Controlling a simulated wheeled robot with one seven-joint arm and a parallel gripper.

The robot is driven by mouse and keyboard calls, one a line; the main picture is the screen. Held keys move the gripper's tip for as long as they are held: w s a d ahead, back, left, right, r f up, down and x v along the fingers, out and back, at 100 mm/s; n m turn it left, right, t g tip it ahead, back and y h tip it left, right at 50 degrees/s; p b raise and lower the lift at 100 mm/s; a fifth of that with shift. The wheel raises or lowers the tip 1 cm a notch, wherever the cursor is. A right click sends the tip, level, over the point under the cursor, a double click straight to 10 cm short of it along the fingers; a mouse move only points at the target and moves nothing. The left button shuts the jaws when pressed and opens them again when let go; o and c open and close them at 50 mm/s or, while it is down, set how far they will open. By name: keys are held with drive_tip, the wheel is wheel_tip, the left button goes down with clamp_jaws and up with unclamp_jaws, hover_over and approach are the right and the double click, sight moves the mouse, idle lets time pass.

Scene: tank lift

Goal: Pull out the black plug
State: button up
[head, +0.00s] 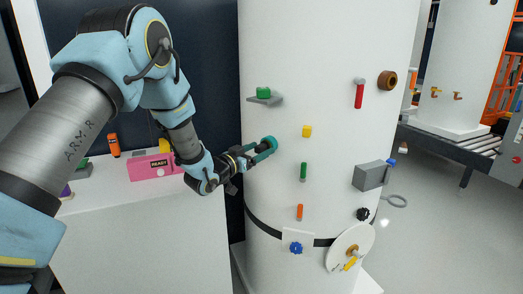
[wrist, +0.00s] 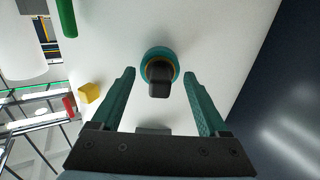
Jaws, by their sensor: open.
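The black plug (wrist: 159,83) sits in a round teal socket with an orange inner ring (wrist: 160,54) on the white tank wall. In the wrist view my gripper (wrist: 160,74) is open, with one teal finger on each side of the plug and a gap on both sides. The fingers do not touch the plug. In the head view my gripper (head: 262,149) is at the left side of the white tank (head: 330,110) and hides the plug. I cannot tell how deep the plug lies between the fingertips.
A green knob on a small shelf (head: 263,93) is above my gripper. A yellow block (head: 307,131), green peg (head: 303,172) and orange peg (head: 299,212) stick out to the right. A grey box (head: 370,176) is farther right. A pink READY box (head: 152,167) stands on the white counter.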

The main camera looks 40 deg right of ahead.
sight(256, 151)
clamp_jaws()
idle(0.6)
idle(0.6)
idle(0.3)
drive_tip(key=shift+s+a+b, duration=0.15)
drive_tip(key=shift+a+b, duration=0.05)
drive_tip(key=shift+a, duration=1.3)
drive_tip(key=shift+s+a+b, duration=0.15)
drive_tip(key=shift+a+b, duration=0.05)
drive_tip(key=shift+a, duration=1.25)
